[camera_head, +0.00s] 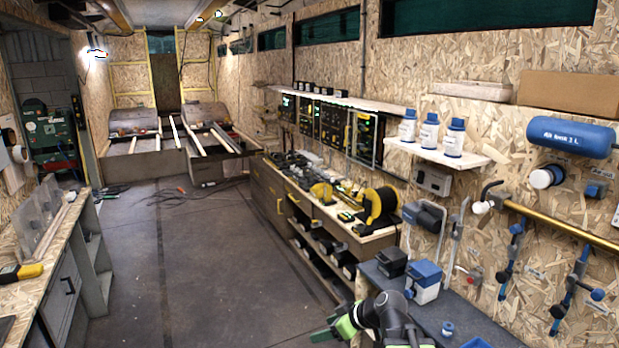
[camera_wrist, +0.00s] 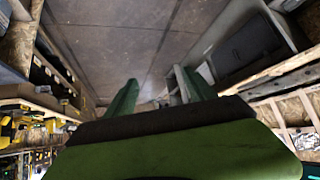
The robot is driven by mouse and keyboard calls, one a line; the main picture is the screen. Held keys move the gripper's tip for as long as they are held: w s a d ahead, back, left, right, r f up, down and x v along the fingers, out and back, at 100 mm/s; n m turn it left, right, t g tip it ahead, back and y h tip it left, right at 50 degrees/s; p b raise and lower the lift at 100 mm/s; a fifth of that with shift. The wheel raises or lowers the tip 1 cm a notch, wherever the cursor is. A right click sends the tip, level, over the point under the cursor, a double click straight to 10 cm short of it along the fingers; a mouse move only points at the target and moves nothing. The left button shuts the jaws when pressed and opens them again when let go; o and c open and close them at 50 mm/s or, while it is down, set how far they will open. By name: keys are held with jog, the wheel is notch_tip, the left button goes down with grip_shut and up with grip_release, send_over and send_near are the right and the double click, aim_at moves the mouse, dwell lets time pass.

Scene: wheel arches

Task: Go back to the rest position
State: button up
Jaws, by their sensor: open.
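My gripper (camera_head: 333,327) shows at the bottom of the head view, with green fingers beside the front end of the right-hand workbench. In the wrist view its two green fingers (camera_wrist: 154,98) stand apart with only bare floor showing between them. It is open and holds nothing. My dark arm rises from the bottom edge of the head view, and part of it is cut off by the frame.
A dark bench (camera_head: 465,325) at the right bears a blue-and-white box (camera_head: 424,283) and a black box (camera_head: 392,262). A long workbench (camera_head: 268,190) with a yellow reel (camera_head: 380,205) runs behind. A left bench (camera_head: 28,290) stands opposite. The floor (camera_head: 200,260) between is mostly clear.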

jog(key=s+d+f+m+g+h, duration=0.5)
jog(key=s+d+f+m+h, duration=0.1)
jog(key=s+d+m, duration=0.4)
jog(key=shift+d+f+h, duration=0.4)
jog(key=shift+d+h, duration=0.3)
jog(key=shift+d, duration=0.15)
